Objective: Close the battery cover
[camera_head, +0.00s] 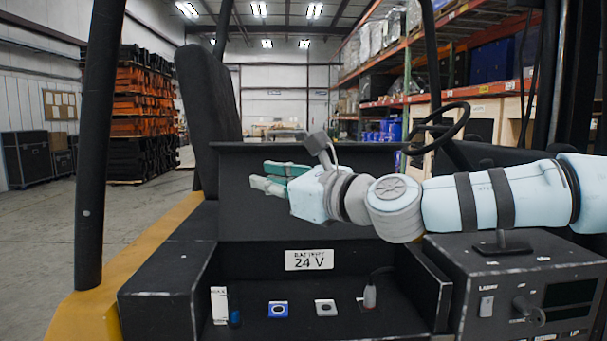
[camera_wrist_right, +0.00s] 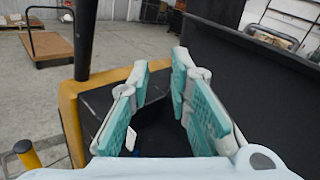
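The battery cover (camera_head: 240,215) is a wide black panel standing raised behind the battery compartment (camera_head: 350,325) in the head view. It also shows as a dark panel on the right of the right wrist view (camera_wrist_right: 240,65). My right gripper (camera_head: 262,177) is in front of the cover's upper part, above the compartment, pointing left. My right arm hides part of the panel. In the right wrist view its teal-padded fingers (camera_wrist_right: 160,75) are spread, with nothing between them. I cannot tell whether it touches the cover. My left gripper is in neither view.
A "BATTERY 24 V" label (camera_head: 309,260) is on the compartment's back wall.

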